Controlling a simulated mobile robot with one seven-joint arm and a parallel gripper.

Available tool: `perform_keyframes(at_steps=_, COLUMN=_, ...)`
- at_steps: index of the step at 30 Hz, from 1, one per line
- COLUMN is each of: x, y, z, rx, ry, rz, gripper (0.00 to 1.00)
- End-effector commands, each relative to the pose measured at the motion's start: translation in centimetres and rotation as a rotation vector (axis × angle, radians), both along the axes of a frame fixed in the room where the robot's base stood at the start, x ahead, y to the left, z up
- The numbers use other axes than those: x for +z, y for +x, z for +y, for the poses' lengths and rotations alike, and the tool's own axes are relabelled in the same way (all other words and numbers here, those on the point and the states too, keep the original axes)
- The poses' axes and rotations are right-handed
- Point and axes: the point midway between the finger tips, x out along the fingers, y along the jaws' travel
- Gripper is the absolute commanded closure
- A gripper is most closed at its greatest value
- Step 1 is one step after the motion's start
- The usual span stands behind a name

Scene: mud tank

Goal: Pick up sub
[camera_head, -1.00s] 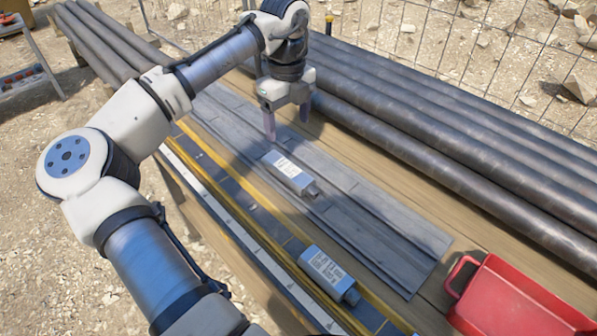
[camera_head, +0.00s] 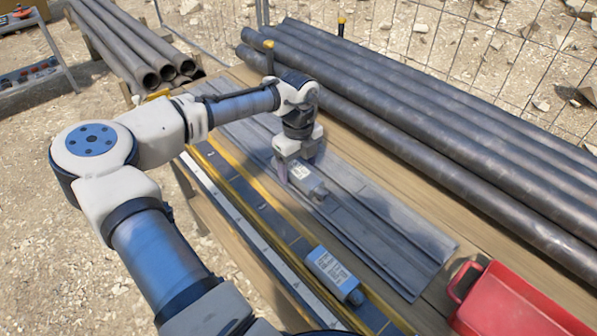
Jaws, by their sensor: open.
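Two silver-grey box-shaped tools with white labels and short round ends lie on the bench; I cannot tell from their labels which is the sub. The far tool (camera_head: 308,181) lies on the grey ribbed tray (camera_head: 390,250). My gripper (camera_head: 297,172) is down over its far end, fingers open and apart, one on the near side and the other largely hidden. The near tool (camera_head: 335,275) lies on the yellow-edged dark strip (camera_head: 285,238), well apart from my gripper.
Long dark pipes (camera_head: 430,130) lie along the back of the wooden bench. A red bin (camera_head: 510,305) with a handle stands at the lower right. Thinner pipes (camera_head: 125,45) and a wire fence (camera_head: 400,35) are behind. A white ruled strip (camera_head: 245,235) runs along the front edge.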

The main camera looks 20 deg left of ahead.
Motion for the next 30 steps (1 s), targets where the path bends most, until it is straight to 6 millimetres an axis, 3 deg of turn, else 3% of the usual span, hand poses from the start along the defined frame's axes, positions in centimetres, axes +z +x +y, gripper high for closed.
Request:
perform_keyframes(at_steps=10, x=-0.79, y=0.01, z=-0.03, rx=0.0, ry=-0.001, rz=-0.001, gripper=0.27)
perform_keyframes(at_steps=24, x=-0.68, y=0.03, z=-0.02, rx=0.0, ry=0.0, rz=-0.002, gripper=0.87)
perform_keyframes(at_steps=30, x=-0.66, y=0.05, z=-0.02, rx=0.0, ry=0.0, rz=-0.002, gripper=0.87)
